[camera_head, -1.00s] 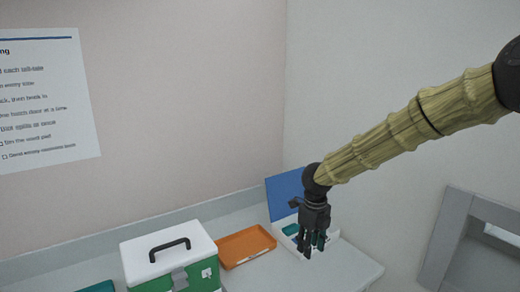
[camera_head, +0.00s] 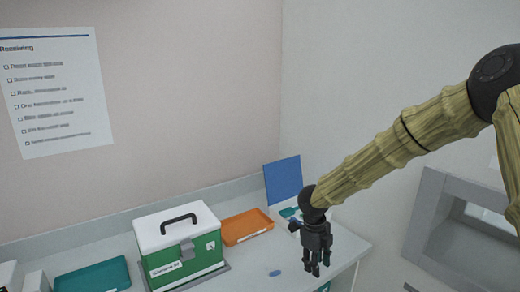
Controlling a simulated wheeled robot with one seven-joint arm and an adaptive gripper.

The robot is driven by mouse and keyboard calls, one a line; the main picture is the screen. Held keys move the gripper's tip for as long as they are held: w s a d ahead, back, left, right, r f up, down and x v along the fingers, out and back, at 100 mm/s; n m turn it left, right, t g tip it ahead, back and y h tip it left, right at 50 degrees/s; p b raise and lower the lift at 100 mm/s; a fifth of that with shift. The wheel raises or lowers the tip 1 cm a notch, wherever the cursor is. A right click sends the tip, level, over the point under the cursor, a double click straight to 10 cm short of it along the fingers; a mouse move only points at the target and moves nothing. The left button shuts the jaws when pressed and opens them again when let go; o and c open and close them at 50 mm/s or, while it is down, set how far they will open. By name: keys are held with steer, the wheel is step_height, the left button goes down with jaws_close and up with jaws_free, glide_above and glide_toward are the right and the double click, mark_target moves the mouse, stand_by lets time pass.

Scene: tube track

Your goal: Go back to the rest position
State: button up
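My gripper (camera_head: 317,262) hangs fingers down above the right part of the counter (camera_head: 343,245), at the end of my arm. Its fingers look apart, with nothing visible between them. Behind it stands a white box with a raised blue lid (camera_head: 283,181), partly hidden by the gripper and wrist. A small teal item (camera_head: 288,212) shows in the box.
A green and white case (camera_head: 181,245) with a black handle stands left of my gripper. An orange tray (camera_head: 246,227) lies behind it and a teal tray (camera_head: 92,277) to its left. A small blue item (camera_head: 275,273) lies on the counter. A grey wall recess (camera_head: 475,225) is at right.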

steer(key=s+d+f+n+t+h, duration=0.1)
steer(key=s+d+f+n, duration=0.2)
steer(key=s+f+n, duration=0.35)
steer(key=s+d+f+n+t+h+b, duration=0.1)
steer(key=s+d+f+n, duration=0.25)
steer(key=f, duration=0.55)
steer(key=s+d+f+n+h, duration=0.1)
steer(key=s+d+f+n, duration=0.25)
steer(key=s+f, duration=0.35)
steer(key=s+a+f+n+y, duration=0.1)
steer(key=s+f+n, duration=0.2)
steer(key=s, duration=0.5)
steer(key=s+a+f+n+g+y+b, duration=0.1)
steer(key=s+f+n, duration=0.3)
steer(key=s, duration=0.5)
steer(key=s+a+f+n+g+y, duration=0.1)
steer(key=s+a+f+n+y, duration=0.1)
steer(key=s+n, duration=0.4)
steer(key=s+f, duration=0.1)
steer(key=s, duration=0.1)
steer(key=shift+s+a+f+y, duration=0.2)
steer(key=shift+s+a+y, duration=0.15)
steer(key=shift+s+y, duration=0.05)
steer(key=shift+w+n, duration=0.1)
steer(key=shift+n, duration=0.15)
